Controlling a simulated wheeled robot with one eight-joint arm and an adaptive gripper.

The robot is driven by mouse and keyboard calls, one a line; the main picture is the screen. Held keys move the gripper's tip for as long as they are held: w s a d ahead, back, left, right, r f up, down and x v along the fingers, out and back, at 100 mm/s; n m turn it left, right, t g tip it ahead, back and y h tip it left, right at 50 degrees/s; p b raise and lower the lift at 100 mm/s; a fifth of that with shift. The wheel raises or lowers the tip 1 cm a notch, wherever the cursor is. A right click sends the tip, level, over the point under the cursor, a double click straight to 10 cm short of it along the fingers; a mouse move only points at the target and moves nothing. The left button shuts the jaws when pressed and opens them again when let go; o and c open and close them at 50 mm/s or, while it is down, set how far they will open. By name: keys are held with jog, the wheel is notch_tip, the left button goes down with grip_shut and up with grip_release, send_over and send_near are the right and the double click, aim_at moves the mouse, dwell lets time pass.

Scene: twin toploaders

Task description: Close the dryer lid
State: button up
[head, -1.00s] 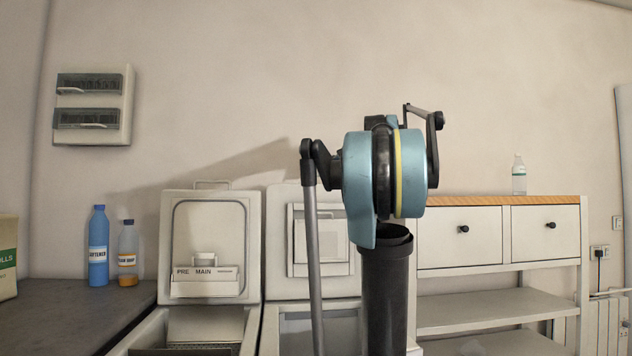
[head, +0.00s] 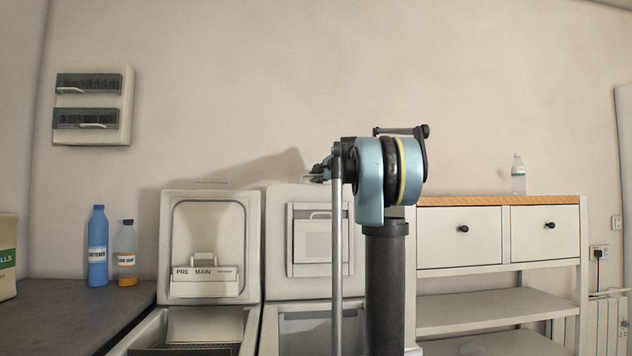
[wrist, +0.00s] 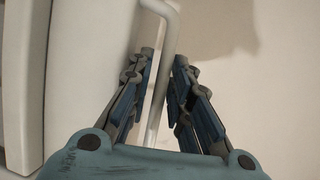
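The dryer (head: 310,310) is the right of two white toploaders. Its lid (head: 278,240) stands raised and upright against the wall, with a square framed panel on its inner face. My gripper (head: 318,172) is at the top edge of this lid, mostly hidden behind my arm. In the wrist view, the lid's pale bar handle (wrist: 171,30) runs between the two fingers of my gripper (wrist: 163,57). The fingers are apart, with small gaps beside the bar. I cannot tell whether either finger touches it.
The left toploader, a washer (head: 200,325), also has its lid (head: 209,235) raised, with a PRE/MAIN tray. A dark counter (head: 70,315) on the left holds a blue bottle (head: 97,250) and a smaller bottle (head: 126,255). A white drawer shelf (head: 500,255) stands to the right.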

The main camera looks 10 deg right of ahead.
jog(key=shift+w+a+f, duration=0.1)
jog(key=shift+w, duration=0.15)
grip_shut()
jog(key=shift+s, duration=0.1)
